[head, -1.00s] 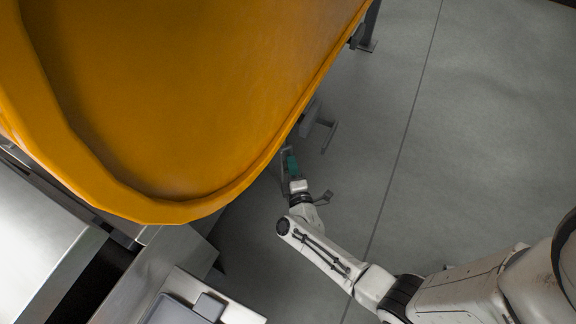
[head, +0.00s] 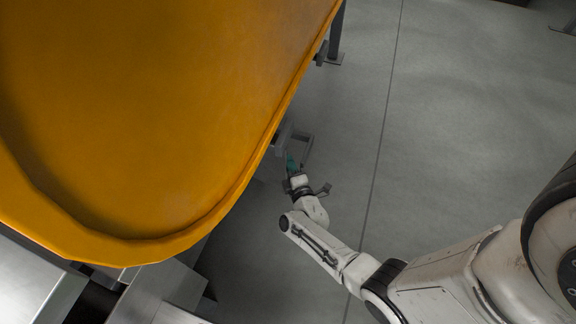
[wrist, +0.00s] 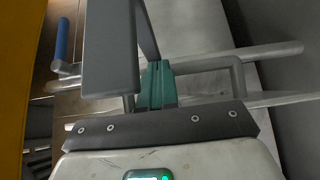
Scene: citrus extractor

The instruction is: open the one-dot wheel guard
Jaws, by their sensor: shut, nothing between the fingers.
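My gripper (head: 291,162) is shut and empty, its teal fingers beside the lower edge of the big orange housing in the head view. The fingers also show in the wrist view (wrist: 156,85), beside a flat grey plate (wrist: 110,48) and among metal bars (wrist: 215,62); I cannot tell whether they touch. A grey bracket or handle (head: 304,146) sticks out from under the orange edge, close to the fingertips. No dot marking is visible, so I cannot tell which part is the one-dot wheel guard.
The orange housing (head: 150,100) fills the left of the head view. Steel boxes (head: 30,285) stand at its lower left, and a dark leg (head: 336,35) at the top. A blue-gripped handle (wrist: 62,38) shows in the wrist view. The grey floor (head: 450,120) at right is clear.

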